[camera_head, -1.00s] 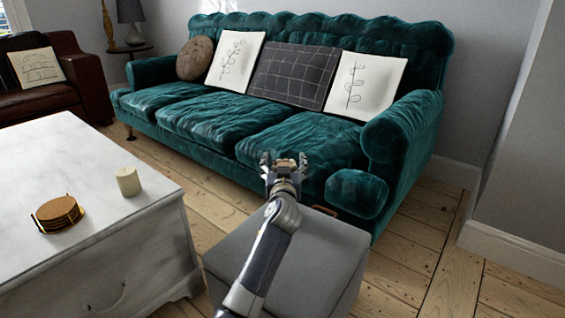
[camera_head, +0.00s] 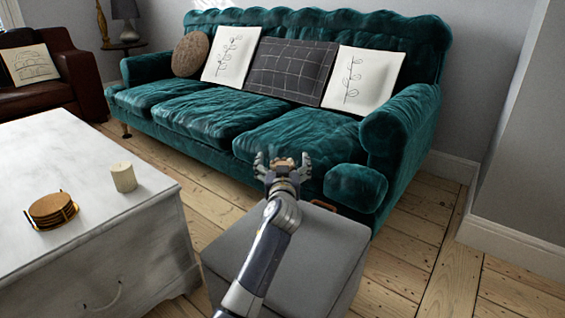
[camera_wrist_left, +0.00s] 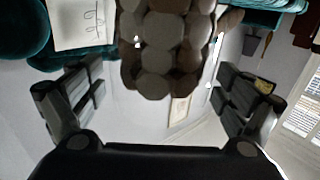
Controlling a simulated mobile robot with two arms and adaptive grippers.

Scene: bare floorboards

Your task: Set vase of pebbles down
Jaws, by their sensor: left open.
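The vase of pebbles shows in the left wrist view as a cluster of rounded brown-grey stones (camera_wrist_left: 165,50) at the top middle; its clear wall is hard to make out. In the head view only a small brownish part (camera_head: 284,164) shows between the fingers. My left gripper (camera_head: 284,161) is open, with its fingers on both sides of the vase. In the left wrist view there is a gap between the pebbles and each finger. The vase's base is hidden, so I cannot tell what it rests on. My right gripper is not in view.
A grey ottoman (camera_head: 285,262) lies beneath my left arm. A teal sofa (camera_head: 215,112) with several cushions stands just behind. A white chest (camera_head: 85,180) at left bears a candle (camera_head: 123,177) and a coaster stack (camera_head: 52,209). Bare floorboards (camera_head: 415,262) are free at right.

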